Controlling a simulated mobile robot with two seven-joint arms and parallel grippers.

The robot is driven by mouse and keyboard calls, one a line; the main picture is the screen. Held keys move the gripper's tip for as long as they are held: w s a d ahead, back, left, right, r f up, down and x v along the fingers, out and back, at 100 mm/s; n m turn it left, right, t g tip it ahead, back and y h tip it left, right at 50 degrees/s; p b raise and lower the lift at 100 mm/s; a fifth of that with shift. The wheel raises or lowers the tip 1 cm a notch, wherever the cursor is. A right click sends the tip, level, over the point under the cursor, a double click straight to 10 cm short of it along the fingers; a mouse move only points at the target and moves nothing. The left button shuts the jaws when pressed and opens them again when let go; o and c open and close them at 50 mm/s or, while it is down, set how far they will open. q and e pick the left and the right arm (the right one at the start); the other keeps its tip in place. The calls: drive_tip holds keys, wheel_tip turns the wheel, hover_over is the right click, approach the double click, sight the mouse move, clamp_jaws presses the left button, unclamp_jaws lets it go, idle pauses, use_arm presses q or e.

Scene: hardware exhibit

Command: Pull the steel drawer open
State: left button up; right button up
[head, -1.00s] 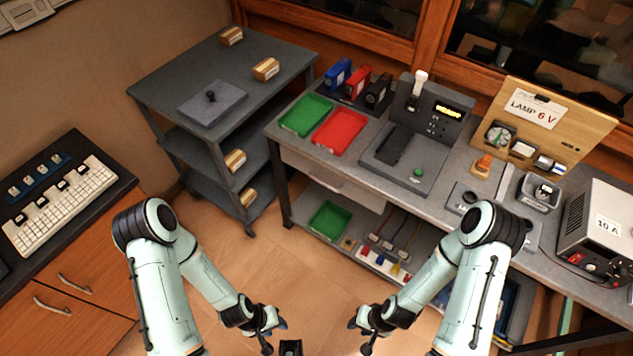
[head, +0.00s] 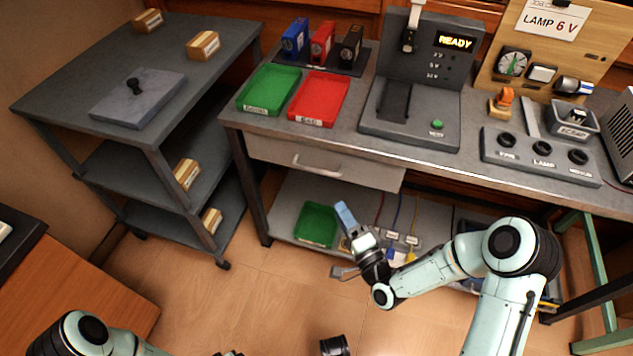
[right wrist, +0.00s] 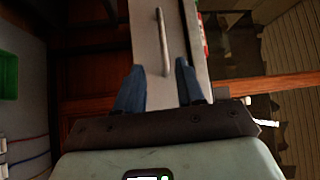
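The steel drawer (head: 365,175) sits under the left part of the grey workbench. Its front looks flush with the bench, and it has a bar handle (head: 317,167). My right gripper (head: 344,213) is in front of and below the drawer, apart from the handle. In the right wrist view the drawer front (right wrist: 146,50) and handle (right wrist: 163,42) show beyond the two spread fingers (right wrist: 160,75), with nothing between them. The handle looks lined up with the gap. My left arm is low at the left; its gripper is out of frame.
The workbench (head: 225,118) carries a green tray (head: 270,90), a red tray (head: 319,98) and a tester (head: 430,120). A green bin (head: 318,225) stands on its lower shelf. A grey cart (head: 60,75) stands left. Floor before the drawer is clear.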

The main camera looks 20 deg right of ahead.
use_arm(q)
drive_tip(key=s+f+g+b, duration=0.1)
drive_tip(key=s+f+b, duration=0.1)
drive_tip(key=s+f, duration=0.2)
drive_tip(key=shift+s+a+f+g, duration=0.25)
drive_tip(key=shift+s+a+g, duration=0.15)
drive_tip(key=shift+s, duration=0.2)
use_arm(e)
drive_tip(key=x, duration=1.3)
drive_tip(key=shift+r, duration=0.2)
drive_tip(key=shift+w+d, duration=0.1)
drive_tip(key=shift+d, duration=0.05)
clamp_jaws()
